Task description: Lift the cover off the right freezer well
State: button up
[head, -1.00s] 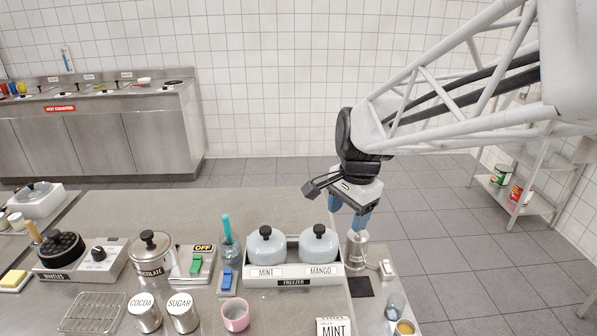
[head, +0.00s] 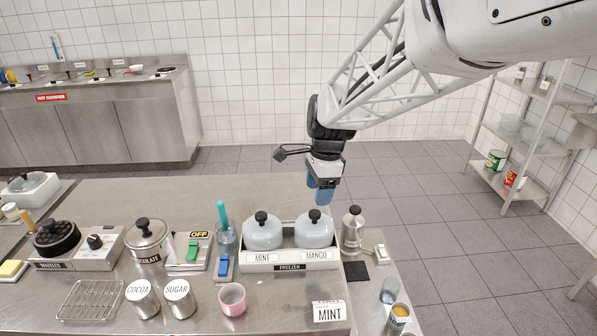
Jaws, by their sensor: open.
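The freezer (head: 291,267) is a white box on the steel counter with two wells side by side. The right well, labelled MANGO, has a pale grey domed cover (head: 314,233) with a black knob on it. The left well, labelled MINT, has a matching cover (head: 262,235). Both covers sit in place. My gripper (head: 320,196) is open and empty, its blue fingers pointing down. In the picture it appears just above the black knob of the right cover, apart from it. How far behind the knob it is, I cannot tell.
A metal bottle (head: 352,232) stands just right of the freezer. A glass with a teal-handled tool (head: 225,236) stands at its left. A MINT card (head: 328,312), a pink cup (head: 232,298) and a chocolate pot (head: 148,238) are nearby. The counter behind the freezer is clear.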

aim_at(315, 212)
jog(key=shift+a+f, duration=0.15)
jog(key=shift+f, duration=0.9)
jog(key=shift+f, duration=0.1)
jog(key=shift+s+a+f, duration=0.1)
jog(key=shift+a+f, duration=0.05)
jog(key=shift+f, duration=1.1)
jog(key=shift+s+a+f, duration=0.1)
jog(key=shift+f, duration=1.1)
jog(key=shift+c, duration=0.3)
jog(key=c, duration=0.9)
